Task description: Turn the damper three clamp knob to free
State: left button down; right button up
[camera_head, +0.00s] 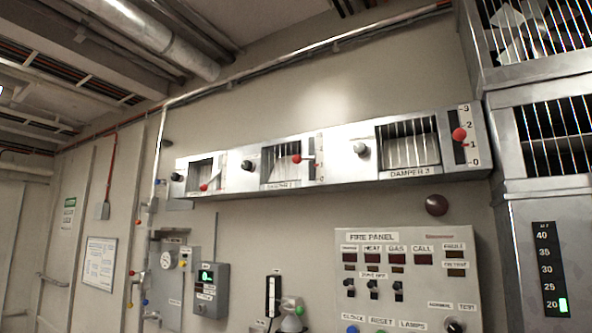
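The damper three unit (432,148) is at the right end of a row of metal damper boxes high on the wall, labelled "DAMPER 3". Its clamp knob (360,149) is a small grey round knob left of the louvre opening. Its red lever ball (459,134) sits in a slot beside a scale from 0 to 3, between the 1 and 2 marks. The knob's clamp or free marking is too small to read. Neither of my grippers is in view.
The damper two box (289,165) adjoins on the left, with a dark knob and red lever ball. A fire panel (408,280) and a dark red dome (436,205) are below. A metal cabinet (545,220) stands close on the right.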

aim_at(360, 148)
jog(key=z, duration=0.35)
jog(key=k, duration=0.45)
jog(key=u, duration=0.2)
jog(key=i, duration=0.85)
jog(key=z, duration=0.55)
jog(key=i, duration=0.6)
jog(key=z, duration=0.75)
